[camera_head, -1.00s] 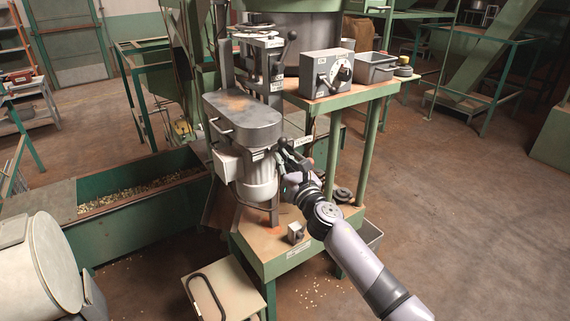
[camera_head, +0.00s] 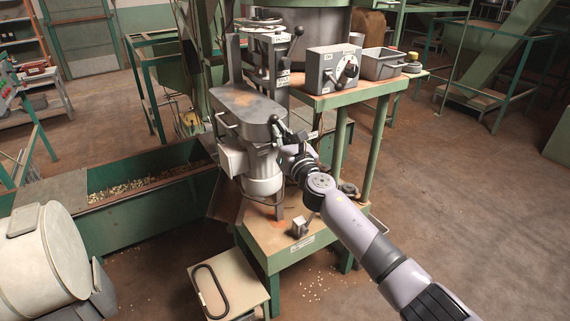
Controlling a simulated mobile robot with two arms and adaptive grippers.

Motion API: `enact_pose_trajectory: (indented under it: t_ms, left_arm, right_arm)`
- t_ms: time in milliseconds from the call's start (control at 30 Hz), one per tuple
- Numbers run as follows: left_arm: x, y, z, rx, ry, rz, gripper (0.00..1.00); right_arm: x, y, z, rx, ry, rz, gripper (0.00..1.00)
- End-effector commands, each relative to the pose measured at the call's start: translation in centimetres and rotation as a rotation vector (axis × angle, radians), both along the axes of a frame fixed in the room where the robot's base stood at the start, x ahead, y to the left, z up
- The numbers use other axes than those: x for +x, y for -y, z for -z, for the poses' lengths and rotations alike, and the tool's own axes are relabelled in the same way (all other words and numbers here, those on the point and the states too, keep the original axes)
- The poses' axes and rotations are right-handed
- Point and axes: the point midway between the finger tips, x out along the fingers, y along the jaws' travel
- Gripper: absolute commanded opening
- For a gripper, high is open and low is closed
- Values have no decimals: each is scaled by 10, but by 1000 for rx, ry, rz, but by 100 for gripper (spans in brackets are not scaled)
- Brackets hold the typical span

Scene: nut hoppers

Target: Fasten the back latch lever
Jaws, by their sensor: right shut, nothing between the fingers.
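The grey drill-like machine head (camera_head: 248,108) stands on its column above a green-framed stand. A dark latch lever (camera_head: 275,122) is at the right side of the head, with a small label close by; I cannot tell for certain whether it is the back one or whether it is fastened. My right gripper (camera_head: 289,138) is at this side of the head, close by the lever, shut and empty. Whether its fingers touch the lever cannot be told, as they are small and dark against it. My left gripper is out of view.
A control box (camera_head: 333,70) with a dial and a grey bin (camera_head: 383,66) stand on the upper shelf. A green hopper trough (camera_head: 135,210) with nuts lies left. A white drum (camera_head: 40,262) is at the lower left. The floor at right is clear.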

Motion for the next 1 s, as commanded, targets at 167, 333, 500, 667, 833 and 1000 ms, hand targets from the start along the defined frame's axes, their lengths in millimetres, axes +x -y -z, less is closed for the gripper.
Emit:
enact_pose_trajectory:
  t_ms: [167, 333, 500, 667, 833, 1000]
  left_arm:
    - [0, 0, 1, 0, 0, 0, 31]
    - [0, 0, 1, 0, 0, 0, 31]
    - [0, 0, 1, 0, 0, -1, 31]
    - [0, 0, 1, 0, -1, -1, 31]
    - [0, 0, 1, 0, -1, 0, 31]
    - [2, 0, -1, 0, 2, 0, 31]
  right_arm:
    - [2, -2, -3, 0, 1, -1, 0]
    - [3, -3, -4, 0, 1, -1, 0]
    - [3, -3, -4, 0, 0, -1, 0]
    - [3, -3, -4, 0, 0, -1, 0]
    - [4, -3, -4, 0, 0, -1, 0]
    - [5, 4, -5, -1, 1, -1, 0]
